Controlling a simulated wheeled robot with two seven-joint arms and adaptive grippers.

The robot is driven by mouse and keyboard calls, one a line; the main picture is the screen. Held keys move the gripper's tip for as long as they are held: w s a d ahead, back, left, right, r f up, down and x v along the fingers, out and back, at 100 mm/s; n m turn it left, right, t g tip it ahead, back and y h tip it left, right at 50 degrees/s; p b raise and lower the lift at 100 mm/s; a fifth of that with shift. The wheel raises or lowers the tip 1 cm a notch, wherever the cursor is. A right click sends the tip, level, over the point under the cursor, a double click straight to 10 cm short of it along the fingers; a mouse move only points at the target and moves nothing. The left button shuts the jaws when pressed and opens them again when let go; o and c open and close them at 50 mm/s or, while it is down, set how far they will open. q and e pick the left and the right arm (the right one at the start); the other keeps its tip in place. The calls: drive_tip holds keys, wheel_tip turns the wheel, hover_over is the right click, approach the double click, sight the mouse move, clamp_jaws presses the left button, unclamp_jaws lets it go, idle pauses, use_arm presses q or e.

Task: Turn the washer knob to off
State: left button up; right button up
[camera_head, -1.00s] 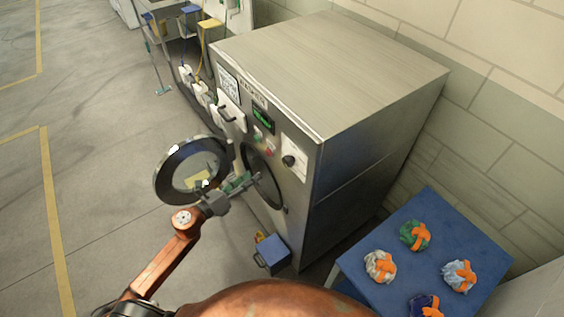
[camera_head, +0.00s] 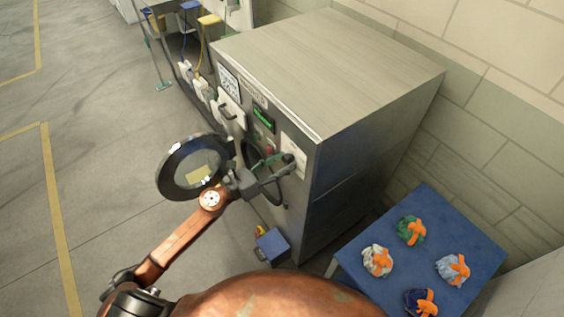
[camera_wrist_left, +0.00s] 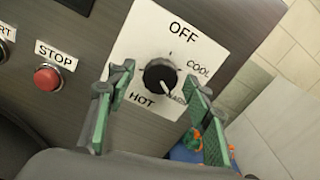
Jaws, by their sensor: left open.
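The black washer knob (camera_wrist_left: 160,76) sits on a white dial plate (camera_wrist_left: 146,42) marked OFF at the top, COOL, a partly covered label at lower right, and HOT. Its white pointer mark is turned to the lower right, away from OFF. My left gripper (camera_wrist_left: 160,82) is open, with one green-padded finger on each side of the knob; I cannot tell whether either touches it. In the head view, my left gripper (camera_head: 279,166) is at the dial on the front of the steel washer (camera_head: 330,75) and largely hides the knob.
A red STOP button (camera_wrist_left: 47,78) is left of the dial. The round washer door (camera_head: 190,167) stands open beside my left arm. A blue table (camera_head: 425,245) with several tied bundles is at right. A blue box (camera_head: 272,246) sits on the floor by the washer.

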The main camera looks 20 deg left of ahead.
use_arm(q)
drive_tip(key=c, duration=1.2)
drive_tip(key=shift+o, duration=0.2)
